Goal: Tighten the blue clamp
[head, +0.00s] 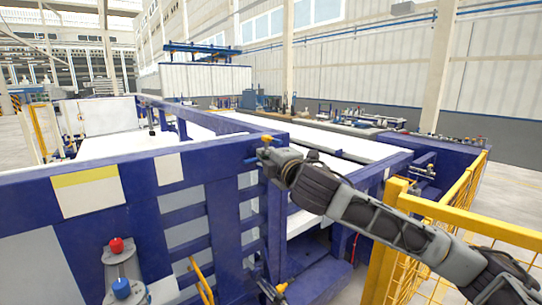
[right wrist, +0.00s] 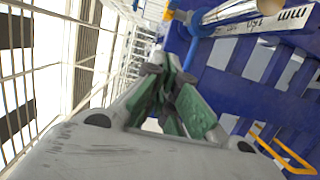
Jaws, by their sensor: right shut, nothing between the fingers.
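My right gripper (head: 274,158) is at the top corner of the blue frame in the head view, close beside a small fitting with a yellow knob (head: 266,139) and a thin blue part (head: 251,160). In the right wrist view its green-lined fingers (right wrist: 172,98) are shut with nothing between them. A bright blue curved part (right wrist: 194,22) lies beyond the fingers there, near a pale labelled cylinder (right wrist: 255,14); it may be the blue clamp, but I cannot tell for sure. The fingers appear apart from it. My left gripper is out of view.
A blue frame (head: 140,170) with slats fills the front. A red knob (head: 116,245) and a blue knob (head: 121,288) stand at lower left. A yellow mesh fence (head: 440,208) borders the right. White panels (head: 315,147) lie inside the frame.

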